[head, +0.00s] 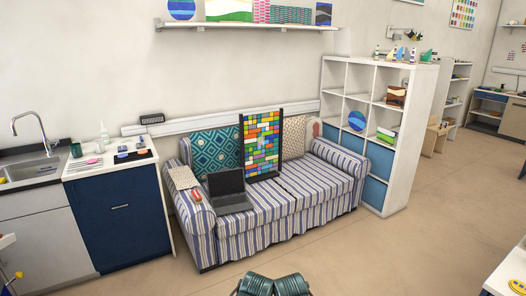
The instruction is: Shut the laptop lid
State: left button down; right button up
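The dark grey laptop (232,203) rests on the left seat of a blue-and-white striped sofa (290,215), near its left arm. Its lid (225,183) stands open and raised, with the dark screen facing the front of the sofa. The keyboard base lies flat on the cushion.
A colourful glass panel (262,145) leans on the sofa behind and right of the laptop. A red item (197,195) lies on the sofa's left arm. A blue cabinet (120,215) stands left and a white shelf unit (372,110) right. The floor in front is clear.

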aim_at(225, 182)
jog(key=i, duration=3.75)
jog(key=i+u, duration=0.2)
jog(key=i+l, duration=0.05)
jog(key=i, duration=0.05)
